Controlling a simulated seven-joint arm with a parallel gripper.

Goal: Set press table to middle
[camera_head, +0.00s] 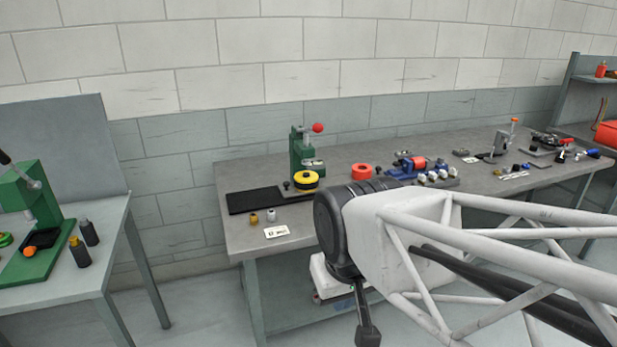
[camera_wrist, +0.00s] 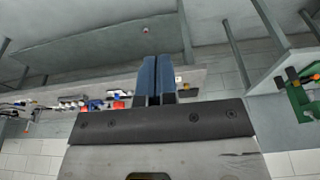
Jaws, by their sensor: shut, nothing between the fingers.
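A green press (camera_head: 304,158) with a red-knobbed lever stands at the left part of the middle workbench. A yellow ring with a dark centre (camera_head: 306,180) sits at its front, and a flat black plate (camera_head: 257,200) lies to its left. I cannot tell which part is the press table or where it is set. A second green press (camera_head: 40,215) stands on the left table and also shows in the wrist view (camera_wrist: 299,100). My gripper (camera_wrist: 156,62) is shut and empty, its two blue fingers together, well apart from both presses. Its fingertips are not clear in the head view.
The middle workbench (camera_head: 345,152) also carries a red ring (camera_head: 361,172), a blue fixture (camera_head: 409,166) and several small parts. Two dark bottles (camera_head: 84,240) stand on the left table (camera_head: 60,273). Floor shows between the tables. My arm covers the workbench's front right.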

